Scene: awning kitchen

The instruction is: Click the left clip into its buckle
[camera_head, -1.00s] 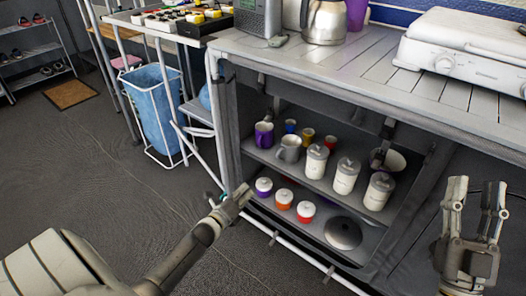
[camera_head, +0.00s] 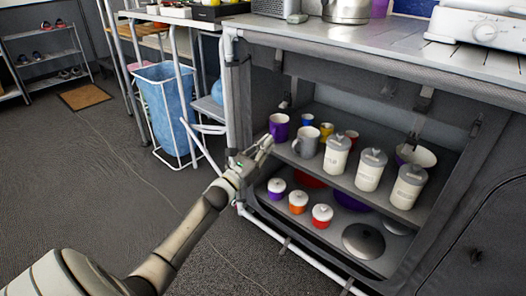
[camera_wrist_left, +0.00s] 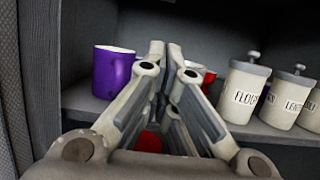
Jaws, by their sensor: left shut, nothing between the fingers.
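My left gripper (camera_head: 262,150) is shut and empty, in front of the cabinet's left post at about upper shelf height. In the left wrist view its fingertips (camera_wrist_left: 168,50) meet before the shelf, right of the purple mug. A dark strap end (camera_head: 285,101), perhaps the left clip, hangs at the upper left of the opening, above the gripper and apart from it. Another strap with a dark clip (camera_head: 424,99) hangs further right. Small dark pieces sit on the lower rail, at the left (camera_head: 285,245) and further right (camera_head: 348,286); I cannot tell whether they are buckles. My right gripper is out of view.
The upper shelf holds a purple mug (camera_head: 279,127), a grey mug (camera_head: 306,142) and white canisters (camera_head: 337,155). Small lidded jars (camera_head: 298,202) and a dark lid (camera_head: 363,240) are below. A blue bin (camera_head: 163,110) stands left. The floor before the cabinet is clear.

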